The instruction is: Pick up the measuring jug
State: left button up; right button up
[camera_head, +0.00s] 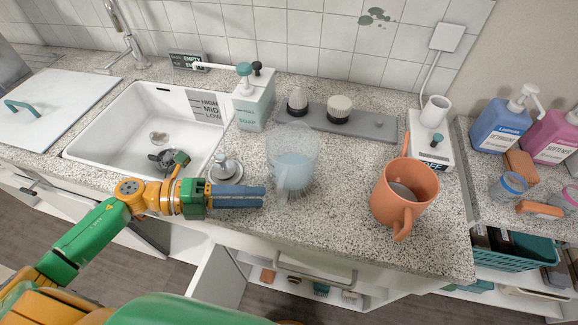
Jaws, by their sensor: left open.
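The measuring jug (297,150) appears to be the clear, see-through one standing upright on the speckled counter, in the middle of the view. It looks pale blue inside, and its handle (282,184) faces the front left. My left gripper (263,196) reaches in from the left, with its two blue-grey fingers pointing right. Its fingertips are just left of the jug's handle, with a small gap in the picture. The gripper is open and nothing shows between its fingers. My right gripper is out of view.
An orange jug (404,192) with a stick in it stands to the right. A soap dispenser (254,98) and a grey panel with knobs (362,121) are behind the clear jug. A white sink (105,122) lies left.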

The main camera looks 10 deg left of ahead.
aim_at(273, 205)
pick_arm(q)
jog(key=x, duration=0.1)
jog(key=p+x, duration=0.1)
jog(key=x, duration=0.2)
jog(key=shift+w+d+r+p, duration=0.2)
jog(key=shift+d+r+p, duration=0.05)
jog(key=shift+r+p, duration=0.1)
jog(key=shift+d+f, duration=0.1)
jog(key=shift+f, duration=0.05)
grip_shut()
dwell(0.8)
